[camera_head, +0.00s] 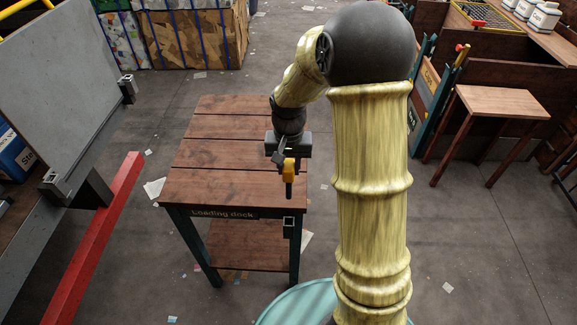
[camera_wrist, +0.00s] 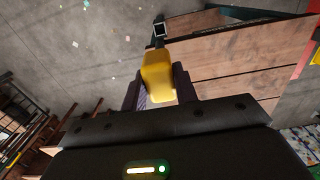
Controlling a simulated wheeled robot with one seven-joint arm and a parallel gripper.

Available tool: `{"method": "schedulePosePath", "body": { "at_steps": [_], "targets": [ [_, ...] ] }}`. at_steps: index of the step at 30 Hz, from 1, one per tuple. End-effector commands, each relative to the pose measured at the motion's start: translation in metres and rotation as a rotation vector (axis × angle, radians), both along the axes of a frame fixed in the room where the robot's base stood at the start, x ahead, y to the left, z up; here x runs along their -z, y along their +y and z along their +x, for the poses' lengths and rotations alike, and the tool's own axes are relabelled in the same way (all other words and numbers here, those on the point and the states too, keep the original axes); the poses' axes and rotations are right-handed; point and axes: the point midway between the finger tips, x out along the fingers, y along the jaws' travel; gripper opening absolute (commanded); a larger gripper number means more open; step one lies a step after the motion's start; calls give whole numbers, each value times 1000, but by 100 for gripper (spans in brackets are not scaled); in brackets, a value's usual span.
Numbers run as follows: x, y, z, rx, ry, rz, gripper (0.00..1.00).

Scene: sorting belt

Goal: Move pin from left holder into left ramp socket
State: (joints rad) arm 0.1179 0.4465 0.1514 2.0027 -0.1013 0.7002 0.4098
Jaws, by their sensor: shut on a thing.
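My gripper (camera_head: 288,160) is shut on the yellow handle of the pin (camera_head: 289,172). The pin's dark shank points down by the front right corner of the loading dock table. In the wrist view the yellow handle (camera_wrist: 157,78) sits between my two dark fingers (camera_wrist: 160,90).
The loading dock table (camera_head: 215,155) has a bare plank top. A red beam (camera_head: 95,240) runs beside the grey ramp panel (camera_head: 70,70). Open floor lies between beam and table. A small wooden stand (camera_head: 500,101) and bundled boxes (camera_head: 195,35) stand farther off.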

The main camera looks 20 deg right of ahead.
Motion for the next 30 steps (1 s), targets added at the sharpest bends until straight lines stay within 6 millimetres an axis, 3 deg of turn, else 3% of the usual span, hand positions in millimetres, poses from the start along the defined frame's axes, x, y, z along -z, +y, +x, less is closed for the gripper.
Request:
{"method": "schedulePosePath", "body": {
  "at_steps": [30],
  "targets": [
    [-83,0,1,1,-2,0,0]
  ]
}}
